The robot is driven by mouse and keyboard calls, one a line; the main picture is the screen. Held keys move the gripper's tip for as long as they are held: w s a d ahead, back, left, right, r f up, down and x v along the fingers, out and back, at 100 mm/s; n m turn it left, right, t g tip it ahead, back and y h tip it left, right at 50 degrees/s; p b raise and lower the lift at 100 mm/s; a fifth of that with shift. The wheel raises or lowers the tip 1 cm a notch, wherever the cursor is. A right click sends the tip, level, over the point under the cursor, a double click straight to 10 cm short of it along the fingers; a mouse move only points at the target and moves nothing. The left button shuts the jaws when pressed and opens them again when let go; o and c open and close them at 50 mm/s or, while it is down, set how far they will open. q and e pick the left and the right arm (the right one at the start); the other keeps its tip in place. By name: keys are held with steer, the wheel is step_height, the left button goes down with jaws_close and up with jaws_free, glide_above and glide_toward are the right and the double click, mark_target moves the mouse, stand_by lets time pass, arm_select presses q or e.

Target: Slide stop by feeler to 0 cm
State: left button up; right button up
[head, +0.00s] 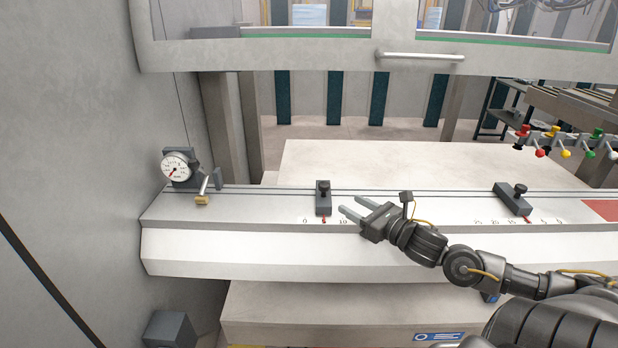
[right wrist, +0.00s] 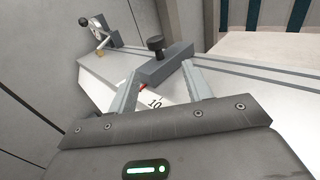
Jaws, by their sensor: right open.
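The stop by the feeler (head: 323,200) is a dark grey block with a black knob, on the rail of the bench. Its red pointer (head: 324,219) sits between the 0 and 10 marks, about midway. The feeler (head: 203,188), a lever with a brass tip, stands to the left below a round dial gauge (head: 175,165). My right gripper (head: 349,204) is open and empty, just right of the stop, fingers pointing left towards it. In the right wrist view the stop (right wrist: 164,66) lies just beyond the fingertips, apparently not between them. My left gripper is not in view.
A second stop (head: 513,200) with a black knob sits further right on the rail, near a red patch (head: 602,210). A wall rises at the left. The rail between the feeler and the near stop is clear. Coloured-knob levers (head: 566,153) hang at the right.

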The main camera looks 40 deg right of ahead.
mark_target(329, 188)
steer(key=shift+w+r, duration=0.3)
steer(key=shift+a+r, duration=0.15)
steer(key=shift+a, duration=0.1)
steer(key=shift+w+d+r, duration=0.1)
steer(key=shift+w+r, duration=0.05)
steer(key=shift+w, duration=0.05)
steer(key=w, duration=0.2)
steer(key=w+p, duration=0.1)
steer(key=w, duration=0.2)
steer(key=shift+w+a+r, duration=0.1)
steer(key=shift+w+a, duration=0.25)
steer(key=shift+a, duration=0.05)
steer(key=w+p, duration=0.1)
steer(key=w, duration=0.2)
steer(key=shift+a, duration=0.2)
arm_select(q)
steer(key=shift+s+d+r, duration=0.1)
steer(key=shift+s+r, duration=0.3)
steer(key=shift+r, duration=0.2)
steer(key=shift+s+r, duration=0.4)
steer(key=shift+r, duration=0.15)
arm_select(e)
steer(key=shift+w+a+f, duration=0.15)
steer(key=shift+w+f, duration=0.05)
steer(key=shift+w, duration=0.45)
